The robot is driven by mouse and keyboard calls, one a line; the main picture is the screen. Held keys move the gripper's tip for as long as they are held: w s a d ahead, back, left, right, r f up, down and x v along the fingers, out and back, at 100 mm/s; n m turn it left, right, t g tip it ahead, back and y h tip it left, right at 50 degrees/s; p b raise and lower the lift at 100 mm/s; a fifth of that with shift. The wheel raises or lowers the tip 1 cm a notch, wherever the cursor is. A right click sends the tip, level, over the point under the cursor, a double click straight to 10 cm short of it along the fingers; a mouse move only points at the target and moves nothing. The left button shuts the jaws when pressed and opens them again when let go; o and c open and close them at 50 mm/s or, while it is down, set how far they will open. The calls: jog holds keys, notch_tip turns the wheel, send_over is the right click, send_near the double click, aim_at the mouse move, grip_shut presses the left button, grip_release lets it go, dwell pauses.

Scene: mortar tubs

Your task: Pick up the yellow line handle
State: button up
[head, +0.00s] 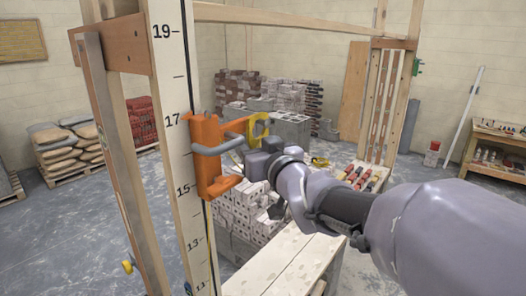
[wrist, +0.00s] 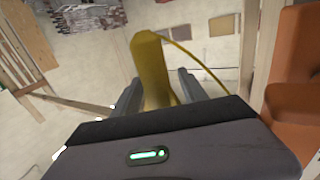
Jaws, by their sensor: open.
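The yellow line handle (head: 258,126) stands just past the tip of my gripper (head: 260,143) in the head view, beside an arm of the orange bracket (head: 208,165). In the wrist view the yellow handle (wrist: 151,62) is a thick upright piece with a thin yellow line curving off to the right. Its lower part lies between the two grey fingers of my gripper (wrist: 158,92), which are open with a gap on each side. The handle's lowest end is hidden behind the gripper body. Whether a finger touches it I cannot tell.
The orange bracket sits on a tall marked wooden post (head: 172,70), close to my gripper's left; it also shows at the right of the wrist view (wrist: 290,75). A grey bar crosses the bracket. Grey blocks (head: 245,208) and a wooden bench (head: 285,262) lie below.

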jog(key=shift+s+r, duration=0.1)
jog(key=shift+s, duration=0.15)
jog(key=shift+c, duration=0.8)
jog(key=shift+s, duration=0.1)
jog(key=c, duration=0.3)
jog(key=shift+w, duration=0.2)
grip_shut()
jog(key=shift+r, duration=0.1)
jog(key=s+d+r, duration=0.1)
jog(key=s+d, duration=1)
jog(key=d, duration=0.3)
jog(key=shift+d, duration=0.15)
